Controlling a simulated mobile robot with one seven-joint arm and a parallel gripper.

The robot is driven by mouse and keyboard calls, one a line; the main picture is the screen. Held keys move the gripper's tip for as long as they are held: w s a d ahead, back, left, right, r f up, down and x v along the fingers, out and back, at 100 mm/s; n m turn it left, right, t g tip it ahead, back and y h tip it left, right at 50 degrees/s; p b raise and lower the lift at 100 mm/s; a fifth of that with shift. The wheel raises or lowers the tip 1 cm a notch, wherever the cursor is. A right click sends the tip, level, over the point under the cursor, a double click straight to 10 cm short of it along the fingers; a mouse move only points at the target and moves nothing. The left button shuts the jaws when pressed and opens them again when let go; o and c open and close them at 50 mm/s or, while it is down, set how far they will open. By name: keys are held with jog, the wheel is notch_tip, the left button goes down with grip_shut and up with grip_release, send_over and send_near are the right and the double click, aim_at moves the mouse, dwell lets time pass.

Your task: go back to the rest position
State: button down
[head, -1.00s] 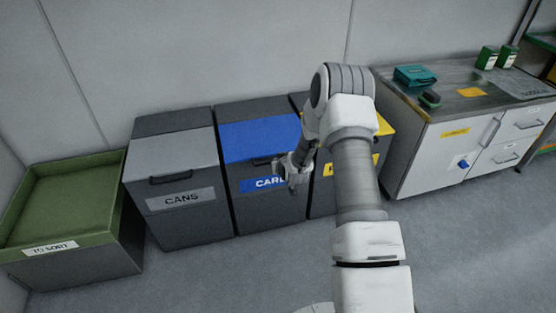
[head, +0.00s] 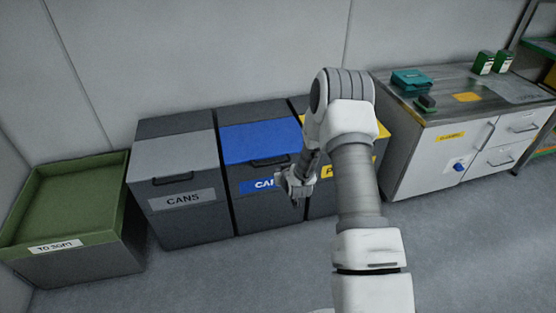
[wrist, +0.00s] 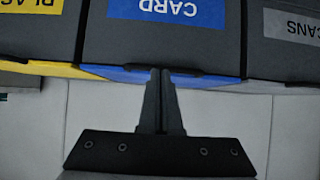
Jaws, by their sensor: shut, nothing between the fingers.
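My gripper (head: 295,187) hangs in front of the blue-lidded card bin (head: 262,143) in the head view, with my arm reaching up and forward from the bottom right. In the wrist view my gripper (wrist: 160,75) has its two dark fingers together with nothing between them. The card bin's blue label (wrist: 168,10) shows upside down beyond the fingertips there. I cannot tell the exact gap between fingertips and bin.
A grey cans bin (head: 175,160) stands left of the card bin, and a yellow-lidded bin (head: 384,130) stands right, partly behind my arm. A green to-sort box (head: 70,195) is far left. A cabinet (head: 430,160) with items on top stands right. Floor in front is clear.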

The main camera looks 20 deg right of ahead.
jog(key=s+f, duration=0.2)
jog(key=s, duration=0.2)
jog(key=s+a+r+g, duration=0.1)
jog(key=s+r, duration=0.2)
jog(key=r, duration=1.1)
jog(key=s+a+r+g, duration=0.1)
jog(key=s+r, duration=0.3)
jog(key=r, duration=0.9)
jog(key=s+a+r+g, duration=0.1)
jog(key=s+r, duration=0.3)
jog(key=s, duration=0.6)
jog(key=s+a+r+g, duration=0.15)
jog(key=s+r, duration=0.25)
jog(key=s, duration=0.5)
jog(key=s+a+r+g, duration=0.1)
jog(key=s+r, duration=0.4)
jog(key=s, duration=0.5)
notch_tip(320, 180, up, 25)
jog(key=p, duration=2.5)
jog(key=shift+w+a+f+p, duration=0.2)
jog(key=shift+w+p, duration=0.1)
jog(key=shift+w, duration=0.1)
